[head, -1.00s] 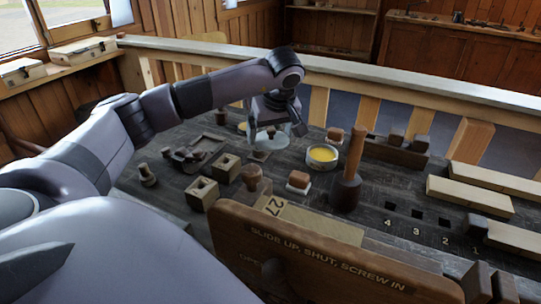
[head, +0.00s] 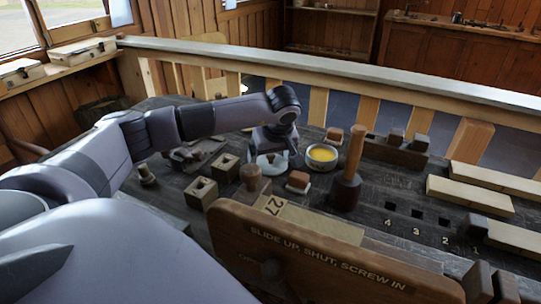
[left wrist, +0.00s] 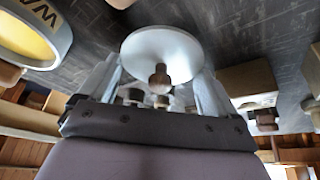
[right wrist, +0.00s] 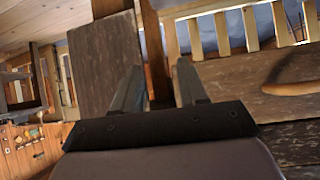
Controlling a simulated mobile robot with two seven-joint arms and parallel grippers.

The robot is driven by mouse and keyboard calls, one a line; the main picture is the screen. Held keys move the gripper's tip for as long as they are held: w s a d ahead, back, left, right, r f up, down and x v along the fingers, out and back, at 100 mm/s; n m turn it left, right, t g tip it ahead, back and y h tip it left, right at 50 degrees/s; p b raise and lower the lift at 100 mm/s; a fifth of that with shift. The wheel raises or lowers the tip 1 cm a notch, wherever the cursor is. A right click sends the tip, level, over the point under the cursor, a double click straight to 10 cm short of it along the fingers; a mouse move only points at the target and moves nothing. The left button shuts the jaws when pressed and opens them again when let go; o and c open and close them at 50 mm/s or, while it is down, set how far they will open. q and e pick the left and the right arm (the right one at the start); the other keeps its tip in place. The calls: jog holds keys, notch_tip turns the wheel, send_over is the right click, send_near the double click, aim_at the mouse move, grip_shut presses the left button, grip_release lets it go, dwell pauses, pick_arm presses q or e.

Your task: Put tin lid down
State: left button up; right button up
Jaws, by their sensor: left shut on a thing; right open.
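The tin lid is a pale grey disc with a brown wooden knob. My left gripper (head: 271,152) is shut on it, and the lid (head: 282,163) shows under the fingers, low over the dark bench. In the left wrist view the lid (left wrist: 160,45) lies flat across the fingertips with its knob towards my wrist. I cannot tell whether its underside touches the bench. The tin of yellow wax (head: 321,157) stands uncovered just right of the lid; part of the tin (left wrist: 35,35) shows in the left wrist view. My right gripper (right wrist: 158,88) is open and empty.
A wooden mallet (head: 347,180) stands right of the tin. A brown-topped block (head: 298,182) and a wooden knob on a block (head: 252,180) are close in front of the lid. A lettered board (head: 330,250) rises in front.

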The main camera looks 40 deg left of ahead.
pick_arm(q)
jog(key=shift+f, duration=0.35)
jog(key=o, duration=0.7)
jog(key=shift+r, duration=0.1)
jog(key=shift+r, duration=0.35)
jog(key=v, duration=1.2)
jog(key=shift+s, duration=0.1)
